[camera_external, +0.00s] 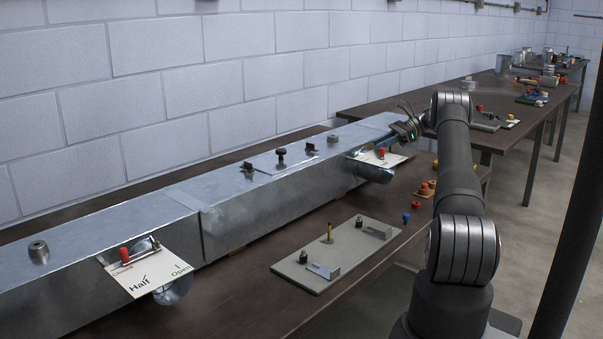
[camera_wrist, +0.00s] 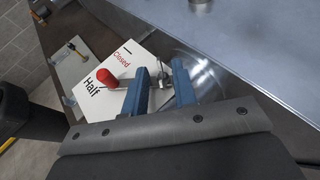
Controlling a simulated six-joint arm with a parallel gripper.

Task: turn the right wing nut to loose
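The right damper's white card (camera_external: 390,160) is on the duct's front side, below my gripper (camera_external: 392,141). In the wrist view the card (camera_wrist: 135,62) reads "Closed" and "Half". A red-knobbed lever (camera_wrist: 108,81) runs from the pivot toward the left, with its knob beside "Half". A small metal piece at the pivot, apparently the right wing nut (camera_wrist: 162,79), shows between my gripper's blue fingers (camera_wrist: 160,72). The fingers are apart, with gaps visible around it; I cannot tell whether either touches it. Its lower part is hidden.
The left damper's card (camera_external: 150,272) with a red-knobbed lever is at the near end of the duct (camera_external: 270,205). A grey board (camera_external: 335,262) with fittings lies on the dark table. A black knob (camera_external: 281,156) stands on the duct top. Small red and blue pieces lie right of the board.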

